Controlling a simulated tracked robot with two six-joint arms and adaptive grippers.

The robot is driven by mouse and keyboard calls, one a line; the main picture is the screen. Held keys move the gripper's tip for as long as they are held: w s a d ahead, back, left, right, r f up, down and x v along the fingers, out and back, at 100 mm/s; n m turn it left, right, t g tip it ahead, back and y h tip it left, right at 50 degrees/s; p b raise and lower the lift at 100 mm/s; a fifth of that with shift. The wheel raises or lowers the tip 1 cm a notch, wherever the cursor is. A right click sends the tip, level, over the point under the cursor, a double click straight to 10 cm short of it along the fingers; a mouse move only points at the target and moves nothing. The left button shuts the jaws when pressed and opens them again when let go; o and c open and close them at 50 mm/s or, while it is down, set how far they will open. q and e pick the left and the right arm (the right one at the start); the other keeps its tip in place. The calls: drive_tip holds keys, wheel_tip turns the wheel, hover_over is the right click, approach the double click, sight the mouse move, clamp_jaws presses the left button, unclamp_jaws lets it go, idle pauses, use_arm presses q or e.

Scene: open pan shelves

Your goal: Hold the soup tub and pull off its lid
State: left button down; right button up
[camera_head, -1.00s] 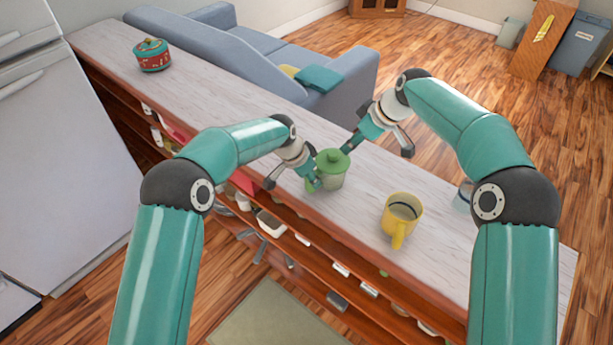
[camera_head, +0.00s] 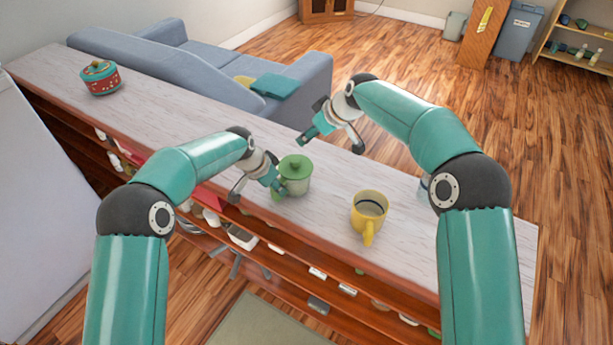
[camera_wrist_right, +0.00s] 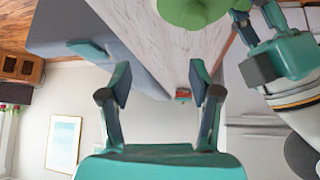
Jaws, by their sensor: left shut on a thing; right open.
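The soup tub (camera_head: 294,184) is a pale green pot standing upright on the long counter. Its green lid (camera_head: 295,164) with a round knob sits on top, and shows at the top edge of the right wrist view (camera_wrist_right: 196,10). My left gripper (camera_head: 277,186) is shut on the tub's left side; its fingers hide the exact grip. My right gripper (camera_head: 331,143) is open and empty, behind and to the right of the lid, apart from it. Its spread fingers also show in the right wrist view (camera_wrist_right: 160,82).
A yellow mug (camera_head: 369,205) stands on the counter (camera_head: 190,112) right of the tub. A pale cup (camera_head: 424,184) is partly hidden behind my right arm. A red pot (camera_head: 100,78) with a teal lid stands far left. A sofa (camera_head: 205,62) is behind the counter.

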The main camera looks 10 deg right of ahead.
sight(297, 161)
drive_tip(key=w+f+m+t, duration=0.1)
drive_tip(key=t, duration=0.1)
drive_tip(key=a+f+m+t, duration=0.1)
drive_tip(key=shift+w+f+m+t, duration=0.35)
drive_tip(key=shift+f+m+t, duration=0.05)
drive_tip(key=shift+s+f+m+t, duration=0.15)
drive_tip(key=shift+s+m+t, duration=0.15)
drive_tip(key=shift+s+t, duration=0.1)
drive_tip(key=s+f+m+t, duration=0.1)
drive_tip(key=s+f+t, duration=0.1)
drive_tip(key=s, duration=1)
drive_tip(key=x, duration=0.7)
drive_tip(key=r+x, duration=0.1)
drive_tip(key=x, duration=0.3)
drive_tip(key=shift+w, duration=0.45)
